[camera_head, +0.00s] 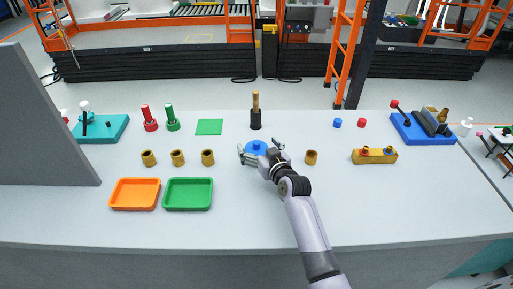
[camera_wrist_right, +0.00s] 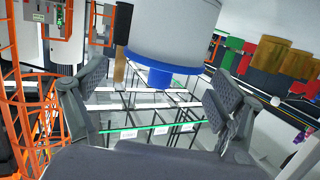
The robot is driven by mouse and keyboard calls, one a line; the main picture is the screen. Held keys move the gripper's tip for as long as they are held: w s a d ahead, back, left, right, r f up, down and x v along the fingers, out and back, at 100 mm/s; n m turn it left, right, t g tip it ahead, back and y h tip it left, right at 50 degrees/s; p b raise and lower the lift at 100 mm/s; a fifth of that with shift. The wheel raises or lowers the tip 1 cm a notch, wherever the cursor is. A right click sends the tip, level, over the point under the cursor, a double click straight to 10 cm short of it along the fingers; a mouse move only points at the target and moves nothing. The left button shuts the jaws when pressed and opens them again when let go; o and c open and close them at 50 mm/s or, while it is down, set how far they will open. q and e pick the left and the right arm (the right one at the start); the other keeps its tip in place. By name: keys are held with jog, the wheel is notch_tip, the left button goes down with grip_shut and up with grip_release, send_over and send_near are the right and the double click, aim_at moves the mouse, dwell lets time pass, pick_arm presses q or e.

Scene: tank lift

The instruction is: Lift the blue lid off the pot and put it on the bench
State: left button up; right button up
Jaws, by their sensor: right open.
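The blue lid (camera_head: 256,147) sits on the pot near the middle of the bench (camera_head: 330,210). In the right wrist view, where the scene appears upside down, the blue lid (camera_wrist_right: 160,68) with its knob is on the grey pot (camera_wrist_right: 170,28). My right gripper (camera_head: 261,149) is at the lid, with its fingers spread to either side. In the wrist view my right gripper (camera_wrist_right: 158,92) is open, with the knob showing between the finger pads; I see no clear contact. Most of the pot is hidden in the head view. My left gripper is not in view.
A black holder with a wooden rod (camera_head: 255,111) stands just behind the pot. A brass cup (camera_head: 311,157) is close to the right. Orange (camera_head: 112,207) and green (camera_head: 165,207) trays lie left. A grey panel (camera_head: 45,125) stands at far left. The front right bench is clear.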

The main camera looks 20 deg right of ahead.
aim_at(259, 151)
jog(key=shift+c, duration=0.2)
jog(key=c, duration=1.5)
jog(key=shift+r, duration=0.1)
jog(key=shift+c, duration=0.2)
notch_tip(259, 151, up, 20)
jog(key=shift+f+b, duration=0.2)
jog(key=shift+b, duration=0.3)
jog(key=s+f, duration=0.8)
jog(key=s, duration=0.2)
jog(key=shift+s+a+h, duration=0.15)
jog(key=shift+a+h, duration=0.25)
jog(key=shift+a, duration=0.05)
jog(key=s+f+m, duration=0.1)
jog(key=s+f, duration=0.1)
jog(key=s, duration=0.9)
jog(key=shift+s+h, duration=0.3)
jog(key=shift+h, duration=0.1)
